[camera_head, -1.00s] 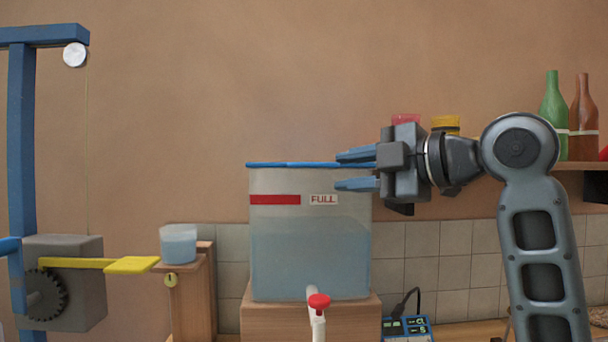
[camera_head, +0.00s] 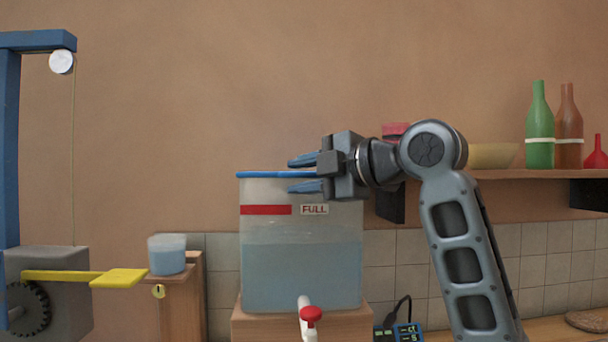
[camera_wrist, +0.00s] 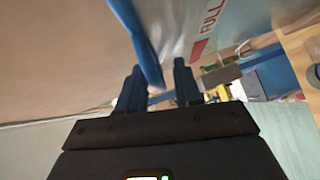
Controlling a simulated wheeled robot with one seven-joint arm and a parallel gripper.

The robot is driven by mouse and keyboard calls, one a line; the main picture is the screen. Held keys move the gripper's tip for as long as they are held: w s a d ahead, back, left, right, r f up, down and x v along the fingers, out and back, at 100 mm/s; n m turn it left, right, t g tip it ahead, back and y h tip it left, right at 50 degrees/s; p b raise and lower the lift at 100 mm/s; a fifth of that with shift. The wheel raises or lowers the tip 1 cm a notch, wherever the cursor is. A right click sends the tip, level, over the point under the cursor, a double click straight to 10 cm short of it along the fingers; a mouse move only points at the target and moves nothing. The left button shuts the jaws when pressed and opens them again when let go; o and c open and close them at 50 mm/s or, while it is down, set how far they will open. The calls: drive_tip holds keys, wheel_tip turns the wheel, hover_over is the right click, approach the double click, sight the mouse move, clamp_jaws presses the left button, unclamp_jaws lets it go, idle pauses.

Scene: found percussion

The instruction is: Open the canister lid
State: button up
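The canister (camera_head: 260,275) is a clear tank of bluish water with a red stripe and a FULL label. It stands upright on a wooden block, with a flat blue lid (camera_head: 262,174) on top that looks closed. My gripper (camera_head: 305,173) is at the lid's right part, pointing left. Its fingers are open, one above the lid's level and one below. In the wrist view the blue lid edge (camera_wrist: 147,60) runs between the parted fingertips (camera_wrist: 160,85). I cannot tell whether either finger touches it. The gripper hides the lid's right end in the head view.
A white tap with a red knob (camera_head: 311,315) sticks out at the canister's front. A small cup (camera_head: 167,257) and yellow lever (camera_head: 118,278) are at the left. A shelf (camera_head: 545,173) with bottles is at the right. The space above the lid is clear.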

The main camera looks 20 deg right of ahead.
drive_tip(key=shift+c, duration=0.2)
drive_tip(key=shift+f, duration=0.1)
clamp_jaws()
drive_tip(key=shift+f, duration=0.1)
